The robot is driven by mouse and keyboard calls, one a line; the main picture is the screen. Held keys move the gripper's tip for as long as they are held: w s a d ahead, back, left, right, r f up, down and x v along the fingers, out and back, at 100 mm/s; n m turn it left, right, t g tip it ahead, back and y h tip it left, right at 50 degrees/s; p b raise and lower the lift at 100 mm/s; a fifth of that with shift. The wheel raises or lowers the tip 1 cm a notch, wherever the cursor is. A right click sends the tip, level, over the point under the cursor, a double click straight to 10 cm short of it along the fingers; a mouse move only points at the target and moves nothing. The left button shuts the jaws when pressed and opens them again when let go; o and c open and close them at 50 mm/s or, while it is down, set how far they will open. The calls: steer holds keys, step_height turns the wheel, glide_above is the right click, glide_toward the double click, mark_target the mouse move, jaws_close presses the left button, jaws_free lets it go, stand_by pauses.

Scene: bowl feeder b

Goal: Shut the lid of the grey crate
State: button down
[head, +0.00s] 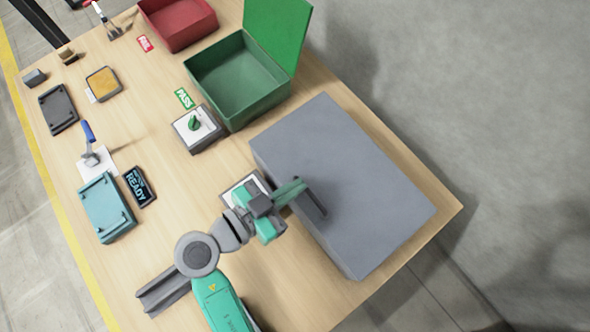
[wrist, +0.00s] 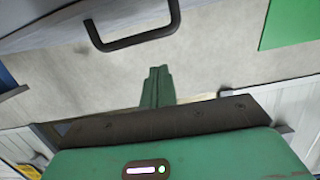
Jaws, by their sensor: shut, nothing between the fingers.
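The grey crate (head: 272,184) is a large box at the right of the table in the head view. Its flat grey lid (head: 360,180) spans the top and hides the inside. I cannot tell whether a small gap is left under the lid. A dark bar handle (head: 313,199) is at the lid's near-left edge; this handle also shows at the top of the wrist view (wrist: 135,42). My gripper (head: 298,187) is shut and empty, close beside the handle. In the wrist view the closed fingers (wrist: 157,75) are below the handle and apart from it in the picture.
A green crate (head: 232,85) with its green lid (head: 280,30) standing open is behind the grey crate. A box with a green knob (head: 197,128) stands left of it. A red bin (head: 178,22), trays and a teal tray (head: 105,207) occupy the left side.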

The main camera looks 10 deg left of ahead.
steer(key=s+a+f, duration=0.4)
steer(key=s+a, duration=0.1)
steer(key=a, duration=0.1)
steer(key=shift+s+f+p, duration=0.2)
steer(key=shift+s+p, duration=0.15)
steer(key=shift+s, duration=0.05)
steer(key=w+r+n+t+y+p, duration=0.1)
steer(key=w+r+y+p, duration=0.15)
steer(key=w+r, duration=0.55)
steer(key=w+r+n+t+y+p, duration=0.1)
steer(key=w+r+y+p, duration=0.15)
steer(key=w+r, duration=0.65)
steer(key=d+r+n+t+y, duration=0.2)
steer(key=d+r+t+y, duration=0.15)
steer(key=r, duration=1.25)
steer(key=s+d+r+n+t+y+p, duration=0.1)
steer(key=s+d+r+n+t, duration=0.15)
steer(key=r, duration=0.65)
steer(key=s+d+r+n+t+y+p, duration=0.1)
steer(key=s+r+t, duration=0.2)
steer(key=r, duration=0.7)
steer(key=s+d+r+n+t+p, duration=0.2)
steer(key=s+r+t, duration=0.1)
steer(key=r, duration=0.6)
step_height(320, 180, up, 38)
steer(key=y+p, duration=0.1)
steer(key=p, duration=3.6)
steer(key=shift+a+r, duration=0.15)
steer(key=shift+a, duration=0.05)
